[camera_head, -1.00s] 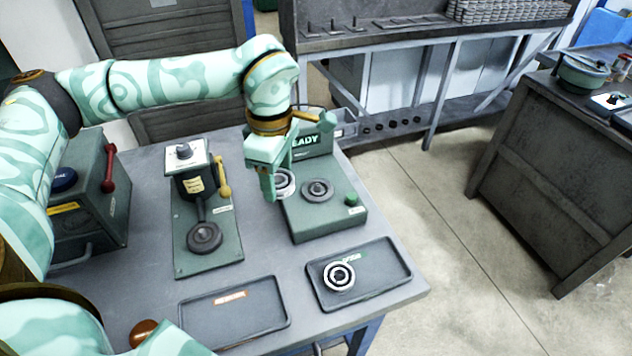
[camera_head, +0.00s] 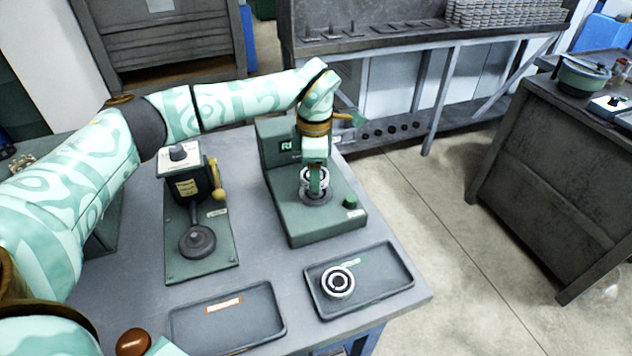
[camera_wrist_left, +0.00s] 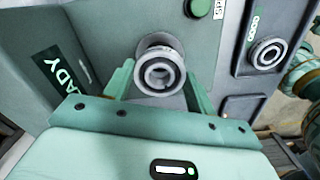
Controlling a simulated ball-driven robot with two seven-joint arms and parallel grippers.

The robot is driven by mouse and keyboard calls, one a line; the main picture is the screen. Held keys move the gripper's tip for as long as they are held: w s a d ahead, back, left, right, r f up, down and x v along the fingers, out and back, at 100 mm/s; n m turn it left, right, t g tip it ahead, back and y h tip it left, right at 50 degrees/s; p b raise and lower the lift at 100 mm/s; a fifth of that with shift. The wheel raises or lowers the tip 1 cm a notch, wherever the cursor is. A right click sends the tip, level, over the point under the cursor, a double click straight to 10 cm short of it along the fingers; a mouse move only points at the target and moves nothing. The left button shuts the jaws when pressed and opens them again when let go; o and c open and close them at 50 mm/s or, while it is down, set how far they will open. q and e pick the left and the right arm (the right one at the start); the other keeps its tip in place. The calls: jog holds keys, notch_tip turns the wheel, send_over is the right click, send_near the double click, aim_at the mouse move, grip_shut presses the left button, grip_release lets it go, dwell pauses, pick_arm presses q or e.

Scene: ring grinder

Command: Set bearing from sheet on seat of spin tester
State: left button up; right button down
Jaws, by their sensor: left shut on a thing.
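The spin tester (camera_head: 330,226) is a green machine with a lit display at its back and a round dark seat (camera_head: 317,199) on its top. My left gripper (camera_head: 316,182) is over the seat, shut on a silver ring-shaped bearing (camera_head: 305,184). In the left wrist view the bearing (camera_wrist_left: 160,74) sits between the two green fingers, with part of the seat (camera_wrist_left: 157,42) showing behind it. The bearing is in line with the seat or nearly so; I cannot tell whether they touch. My right gripper and the sheet are not seen.
A tray with a green label (camera_head: 390,290) at the front right holds another bearing (camera_head: 338,282). An empty tray with an orange label (camera_head: 245,322) lies left of it. A lever device (camera_head: 198,241) stands left of the tester. A green button (camera_head: 350,202) is on the tester's right.

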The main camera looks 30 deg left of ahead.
pick_arm(q)
notch_tip(320, 180, down, 3)
jog(key=shift+f+b, duration=0.2)
jog(key=shift+b, duration=0.2)
jog(key=shift+r, duration=0.1)
jog(key=o, duration=1.1)
jog(key=shift+o, duration=0.2)
notch_tip(320, 180, up, 12)
jog(key=p, duration=0.2)
jog(key=shift+p, duration=0.4)
